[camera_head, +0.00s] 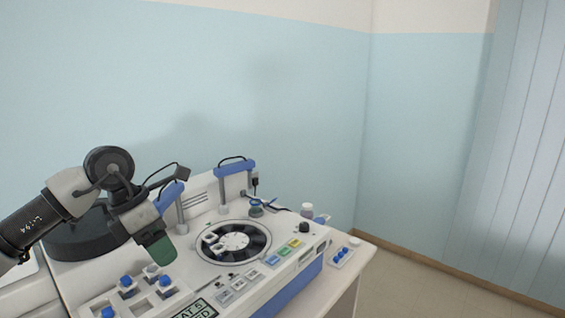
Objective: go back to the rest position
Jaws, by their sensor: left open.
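My left gripper (155,250) hangs from my left arm, which comes in from the left. Its tip is dark green and points down, above the left part of the white staining machine (270,287). It is open, though the gap between its fingers is hard to see from this side. I see nothing held in it. Blue-capped bottles (127,283) stand in a white rack just below and left of the tip. My right gripper is not in view.
A round black-and-white carousel (235,242) lies right of the gripper, with blue-topped posts (234,168) behind it. A small jar (307,210) and a white tray with blue items (342,257) stand at the right. Blue walls are behind; open floor lies to the right.

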